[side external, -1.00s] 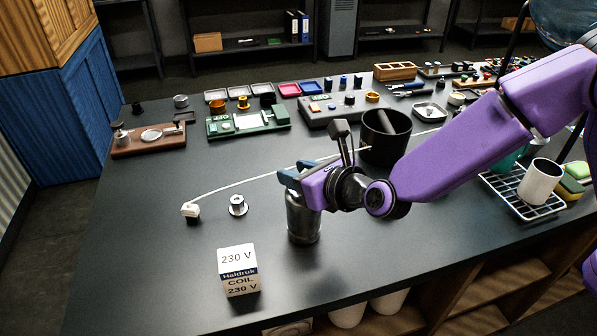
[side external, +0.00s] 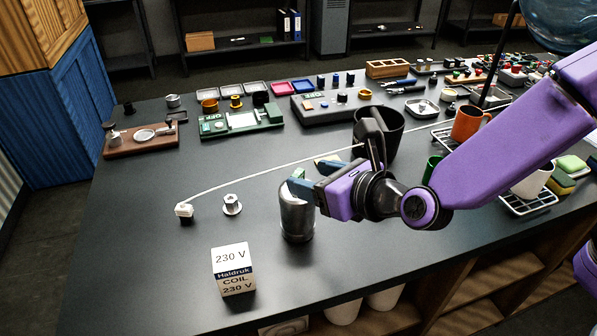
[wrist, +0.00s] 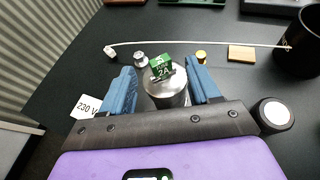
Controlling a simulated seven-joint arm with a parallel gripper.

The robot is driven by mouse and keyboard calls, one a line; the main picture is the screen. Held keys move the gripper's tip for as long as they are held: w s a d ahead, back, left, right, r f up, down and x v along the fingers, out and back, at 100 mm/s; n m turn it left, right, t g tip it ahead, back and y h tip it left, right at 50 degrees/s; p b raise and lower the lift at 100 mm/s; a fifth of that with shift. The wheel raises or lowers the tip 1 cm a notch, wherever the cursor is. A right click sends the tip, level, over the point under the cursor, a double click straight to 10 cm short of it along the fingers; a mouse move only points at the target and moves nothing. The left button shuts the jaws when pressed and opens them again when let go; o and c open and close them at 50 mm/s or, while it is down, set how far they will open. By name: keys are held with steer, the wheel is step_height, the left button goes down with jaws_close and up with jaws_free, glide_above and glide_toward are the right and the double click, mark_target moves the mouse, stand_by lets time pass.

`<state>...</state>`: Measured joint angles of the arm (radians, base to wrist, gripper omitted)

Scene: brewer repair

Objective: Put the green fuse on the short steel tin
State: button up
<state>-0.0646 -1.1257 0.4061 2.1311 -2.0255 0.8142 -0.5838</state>
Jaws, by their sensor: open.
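The steel tin (side external: 297,218) stands upright on the dark bench, and it also shows in the wrist view (wrist: 166,93). The green fuse (wrist: 161,67), a small block marked 2A, sits on top of the tin, slightly turned, in the wrist view. In the side view a green patch at the tin's top, beside the blue fingertips, seems to be the fuse. My gripper (wrist: 161,84) is open, with one blue finger on each side of the tin and fuse and gaps between; in the side view my gripper (side external: 312,176) is at the tin's top.
A white box marked 230 V (side external: 233,270) stands at front left. A metal spool (side external: 231,205) and a white plug (side external: 184,211) on a pale cord lie left of the tin. A black pot (side external: 388,135) stands behind my gripper.

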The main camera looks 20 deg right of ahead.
steer(key=shift+v, duration=2.65)
steer(key=s+d+f+m+g+h, duration=0.1)
steer(key=d+m+g+h, duration=0.15)
steer(key=d+m, duration=0.6)
steer(key=s+d+f+m+g+h, duration=0.15)
steer(key=d+m+h, duration=0.35)
steer(key=d, duration=0.6)
steer(key=s+d+f+m+g+y, duration=0.1)
steer(key=s+d+m+g, duration=0.3)
steer(key=s+m, duration=0.3)
steer(key=s+d+f+m+g+y, duration=0.1)
steer(key=s+d+m+g, duration=0.3)
steer(key=s, duration=0.7)
steer(key=d+m, duration=0.2)
steer(key=m, duration=0.1)
steer(key=shift+s+d+y, duration=0.25)
steer(key=shift+y, duration=0.1)
